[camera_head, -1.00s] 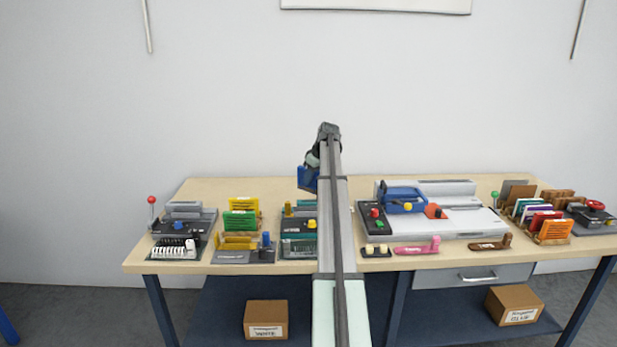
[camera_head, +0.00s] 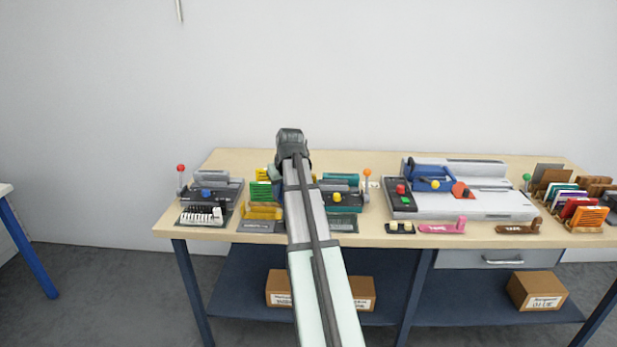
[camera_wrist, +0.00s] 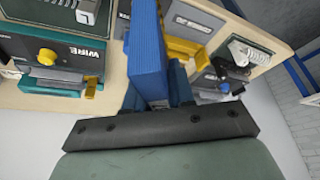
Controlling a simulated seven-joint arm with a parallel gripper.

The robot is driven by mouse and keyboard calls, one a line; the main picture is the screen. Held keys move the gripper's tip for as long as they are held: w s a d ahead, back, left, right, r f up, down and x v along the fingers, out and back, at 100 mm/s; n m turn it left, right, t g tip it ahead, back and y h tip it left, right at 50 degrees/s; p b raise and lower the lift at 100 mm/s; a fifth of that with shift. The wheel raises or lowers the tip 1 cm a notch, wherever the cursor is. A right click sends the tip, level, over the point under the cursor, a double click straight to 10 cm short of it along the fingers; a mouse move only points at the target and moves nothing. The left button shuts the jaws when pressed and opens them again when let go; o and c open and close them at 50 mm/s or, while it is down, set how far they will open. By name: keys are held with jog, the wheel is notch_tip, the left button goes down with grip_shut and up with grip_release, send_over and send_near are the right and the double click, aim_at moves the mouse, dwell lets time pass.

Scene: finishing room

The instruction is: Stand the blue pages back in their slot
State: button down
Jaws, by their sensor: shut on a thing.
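The blue pages (camera_wrist: 148,55) stand out from my gripper (camera_wrist: 156,92) as an upright thick block in the wrist view. The gripper is shut on their near end, and they are held above the bench. In the head view my own arm hides the gripper's fingers and the blue pages. A rack with green pages (camera_head: 261,192) and yellow pages (camera_head: 266,172) stands on the bench just left of my arm, partly covered by it. I cannot make out an empty slot in it.
A teal wire machine (camera_head: 341,196) with an orange-knobbed lever stands right of my arm; it also shows in the wrist view (camera_wrist: 60,55). A black punch machine (camera_head: 215,190) with a red-knobbed lever stands left. A large grey machine (camera_head: 465,200) and filled racks (camera_head: 578,205) lie farther right.

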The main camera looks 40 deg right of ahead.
jog(key=w+a+n+y, duration=0.15)
jog(key=a+n, duration=0.45)
jog(key=a, duration=3.2)
jog(key=w+d+r+n, duration=0.1)
jog(key=w+d, duration=0.3)
jog(key=d, duration=0.3)
jog(key=w+d+y, duration=0.1)
jog(key=w+d, duration=0.2)
jog(key=d, duration=0.3)
jog(key=w+d+r+n, duration=0.1)
jog(key=w+d, duration=0.3)
jog(key=d, duration=0.3)
jog(key=w+d+f+n+y, duration=0.1)
jog(key=w+d, duration=0.1)
jog(key=d, duration=1.2)
jog(key=w+d+f+n, duration=0.1)
jog(key=w+d, duration=0.2)
jog(key=d, duration=1.1)
jog(key=shift+n+g+y, duration=0.35)
jog(key=shift+n+g, duration=0.25)
jog(key=shift+n, duration=0.2)
jog(key=shift+w+a+f, duration=0.1)
jog(key=shift+w+f, duration=0.65)
jog(key=shift+f, duration=0.85)
jog(key=shift+w+f, duration=0.75)
jog(key=shift+f, duration=0.85)
jog(key=shift+w+a+f, duration=0.1)
jog(key=shift+w+f, duration=0.65)
jog(key=shift+f, duration=0.85)
